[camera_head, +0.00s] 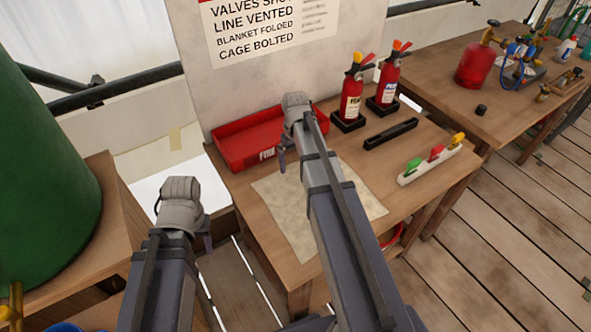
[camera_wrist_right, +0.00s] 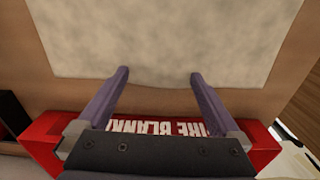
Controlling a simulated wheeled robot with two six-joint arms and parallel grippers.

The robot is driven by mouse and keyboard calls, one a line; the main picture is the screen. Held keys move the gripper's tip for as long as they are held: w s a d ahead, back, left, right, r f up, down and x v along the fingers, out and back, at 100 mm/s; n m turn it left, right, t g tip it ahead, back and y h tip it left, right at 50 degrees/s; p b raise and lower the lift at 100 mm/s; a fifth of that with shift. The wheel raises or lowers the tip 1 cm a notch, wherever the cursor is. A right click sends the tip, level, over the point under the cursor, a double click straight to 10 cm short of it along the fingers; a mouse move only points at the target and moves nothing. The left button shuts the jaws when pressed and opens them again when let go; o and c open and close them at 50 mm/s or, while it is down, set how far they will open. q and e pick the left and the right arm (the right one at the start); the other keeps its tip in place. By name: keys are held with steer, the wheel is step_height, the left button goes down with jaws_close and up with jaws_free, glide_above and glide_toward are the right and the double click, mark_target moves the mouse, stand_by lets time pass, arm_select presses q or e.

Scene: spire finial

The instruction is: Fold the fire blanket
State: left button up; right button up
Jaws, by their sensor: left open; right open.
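The fire blanket (camera_head: 283,212) is a pale beige sheet lying flat on the wooden table, partly hidden by my right arm. It fills the top of the right wrist view (camera_wrist_right: 150,40). My right gripper (camera_wrist_right: 158,75) is open and empty, its fingertips over the blanket's edge nearest the red tray; I cannot tell whether they touch it. In the head view the right gripper (camera_head: 283,160) is mostly hidden by its wrist. My left gripper (camera_head: 207,240) is left of the table, apart from the blanket, with its fingers largely hidden. It appears empty.
A red tray (camera_head: 226,158) with white lettering stands behind the blanket; its lettering reads as fire blanket in the wrist view (camera_wrist_right: 45,132). Two fire extinguishers (camera_head: 351,100), a black holder (camera_head: 390,133) and a rack of coloured pieces (camera_head: 430,166) are to the right.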

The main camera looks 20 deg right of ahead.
steer(key=shift+c, duration=0.5)
